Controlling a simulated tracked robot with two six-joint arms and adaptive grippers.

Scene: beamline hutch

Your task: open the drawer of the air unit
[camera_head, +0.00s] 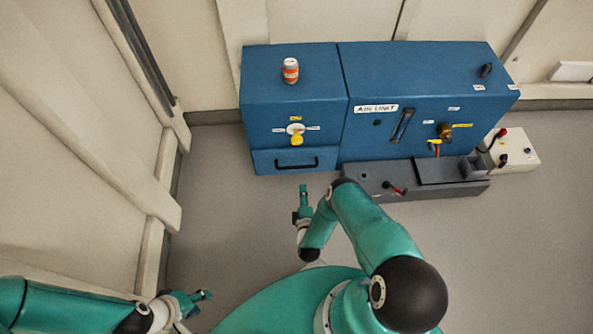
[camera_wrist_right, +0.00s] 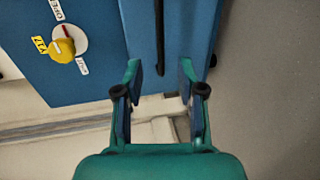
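The blue air unit (camera_head: 405,75) stands against the back wall. Its drawer (camera_head: 264,161) is at the lower left, with a black bar handle (camera_head: 297,164); the drawer looks shut. Above it is a yellow knob (camera_head: 297,138) on a white dial, also in the right wrist view (camera_wrist_right: 62,50). My right gripper (camera_head: 304,189) is in front of and below the drawer. In the right wrist view its fingers (camera_wrist_right: 160,75) are open, with the handle (camera_wrist_right: 159,35) ahead between them, seemingly not gripped. My left gripper (camera_head: 203,301) is low at the left, empty, fingers apart, far from the unit.
An orange-and-white can (camera_head: 290,70) stands on top of the unit. A dark grey box (camera_head: 375,179) with a red lever sits on the floor to the right of the drawer, and a white box (camera_head: 518,152) beyond it. Floor before the drawer is clear; a wall panel stands left.

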